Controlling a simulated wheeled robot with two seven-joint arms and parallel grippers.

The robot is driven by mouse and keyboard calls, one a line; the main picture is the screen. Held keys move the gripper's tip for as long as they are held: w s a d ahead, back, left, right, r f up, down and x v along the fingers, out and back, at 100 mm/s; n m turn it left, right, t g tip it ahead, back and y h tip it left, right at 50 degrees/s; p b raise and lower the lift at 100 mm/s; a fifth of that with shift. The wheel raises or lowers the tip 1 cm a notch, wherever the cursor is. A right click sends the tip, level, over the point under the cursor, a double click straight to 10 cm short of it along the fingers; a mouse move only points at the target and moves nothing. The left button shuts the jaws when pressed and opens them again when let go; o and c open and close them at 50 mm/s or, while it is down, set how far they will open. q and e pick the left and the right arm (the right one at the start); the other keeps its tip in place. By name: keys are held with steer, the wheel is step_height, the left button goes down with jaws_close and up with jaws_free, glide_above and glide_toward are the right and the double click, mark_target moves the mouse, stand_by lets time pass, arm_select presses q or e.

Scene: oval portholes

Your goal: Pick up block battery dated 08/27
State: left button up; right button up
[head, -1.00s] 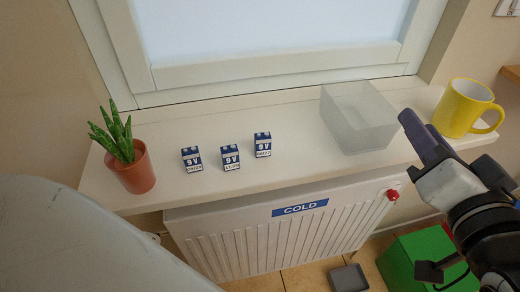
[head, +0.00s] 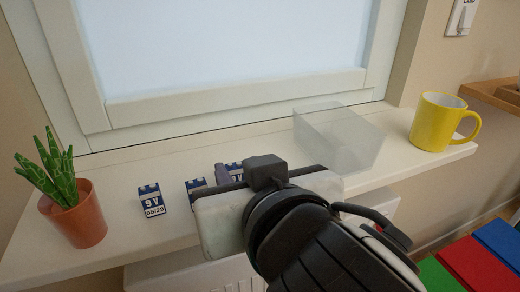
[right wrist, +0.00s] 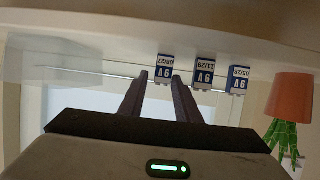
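Three small blue and white 9V block batteries stand in a row on the windowsill. The battery dated 08/27 (right wrist: 164,68) shows in the right wrist view, framed between the fingertips; in the head view it (head: 234,169) is partly hidden by my right gripper. The battery dated 11/29 (right wrist: 204,71) is in the middle, mostly covered in the head view. The battery dated 05/28 (head: 152,200) is nearest the plant. My right gripper (right wrist: 160,76) is open, its fingers pointing at the 08/27 battery; I cannot tell whether they touch it. My left gripper is out of view.
A potted plant (head: 78,215) stands at the left end of the sill (head: 115,240). A translucent box (head: 340,140) and a yellow mug (head: 440,122) stand to the right. The window frame (head: 230,95) rises behind. A radiator lies below the sill.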

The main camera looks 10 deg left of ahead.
mark_target(234, 164)
steer(key=shift+a+r+x, duration=0.1)
steer(key=shift+r+x, duration=0.05)
steer(key=shift+x, duration=1.4)
steer(key=shift+a+r+x, duration=0.1)
steer(key=shift+x, duration=1.45)
jaws_close()
